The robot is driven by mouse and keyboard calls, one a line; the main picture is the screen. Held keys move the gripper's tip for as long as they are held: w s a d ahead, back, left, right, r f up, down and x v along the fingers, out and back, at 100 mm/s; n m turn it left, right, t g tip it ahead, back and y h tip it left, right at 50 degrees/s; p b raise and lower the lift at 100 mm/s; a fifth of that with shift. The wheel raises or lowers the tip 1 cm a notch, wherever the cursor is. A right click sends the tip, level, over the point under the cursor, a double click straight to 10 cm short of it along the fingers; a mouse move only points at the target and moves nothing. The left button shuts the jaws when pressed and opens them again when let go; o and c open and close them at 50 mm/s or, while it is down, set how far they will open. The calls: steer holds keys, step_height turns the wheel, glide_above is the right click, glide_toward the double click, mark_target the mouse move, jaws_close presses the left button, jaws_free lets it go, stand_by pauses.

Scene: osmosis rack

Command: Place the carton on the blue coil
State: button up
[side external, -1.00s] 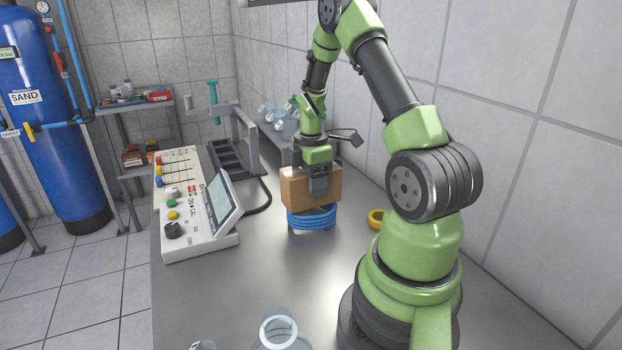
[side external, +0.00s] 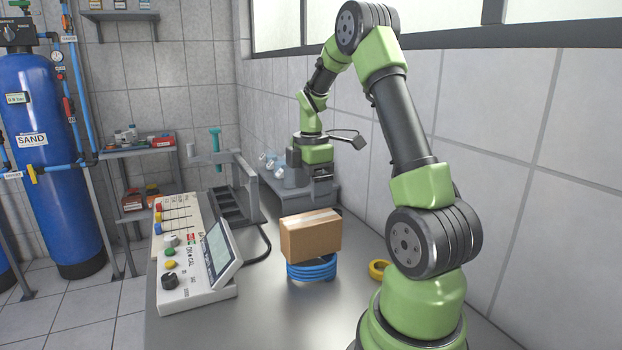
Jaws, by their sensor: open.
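The brown carton (side external: 311,240) rests on top of the blue coil (side external: 312,270) on the grey bench, in the side external view. The carton covers the coil's upper part and looks about level. My gripper (side external: 320,190) is open and empty. It hangs above the carton, a little to the right of its middle, with a clear gap below the fingers.
A control panel with a tilted screen (side external: 219,253) stands left of the carton. A yellow ring (side external: 378,270) lies to the right, near my arm's base. A grey rack (side external: 235,195) stands behind. The bench in front of the coil is clear.

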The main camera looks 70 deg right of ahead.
steer(key=shift+a+r, duration=0.1)
steer(key=shift+r, duration=0.85)
steer(key=a+r+m+t, duration=0.25)
steer(key=a+r, duration=0.25)
steer(key=a, duration=0.3)
steer(key=a+r+m+t, duration=0.1)
steer(key=a+r+m, duration=0.3)
steer(key=a, duration=0.4)
steer(key=s+a+r+m+t+y, duration=0.1)
steer(key=s+a+m+t+y, duration=0.1)
steer(key=s+a+m, duration=0.4)
steer(key=s+a+t, duration=0.1)
steer(key=a, duration=0.2)
steer(key=shift+s+a+r+t, duration=0.2)
steer(key=shift+s+a+t, duration=0.15)
steer(key=shift+s+a, duration=0.05)
